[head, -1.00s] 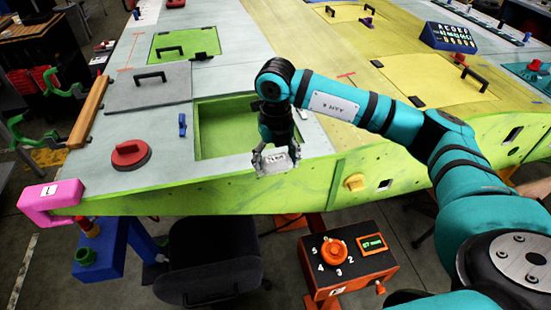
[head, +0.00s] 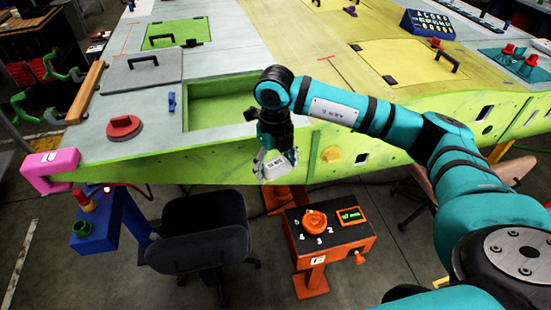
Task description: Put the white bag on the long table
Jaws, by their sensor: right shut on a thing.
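My right gripper (head: 275,165) is shut on a small white bag (head: 278,166) with dark print on its face. The gripper points down, and in the picture the bag lies over the green front edge of the wing panel (head: 120,168), near the open green bay. I cannot tell whether the bag is in front of that edge or above it. The fingers partly hide the bag. My left gripper is not in view. I cannot make out for certain which surface is the long table.
The wide wing panel holds a red knob (head: 124,127), a blue clip (head: 171,102) and a blue lettered box (head: 427,23). Below its front edge stand a dark chair (head: 200,235), an orange-and-black dial box (head: 330,240) and a blue stand (head: 97,228). Grey floor shows between them.

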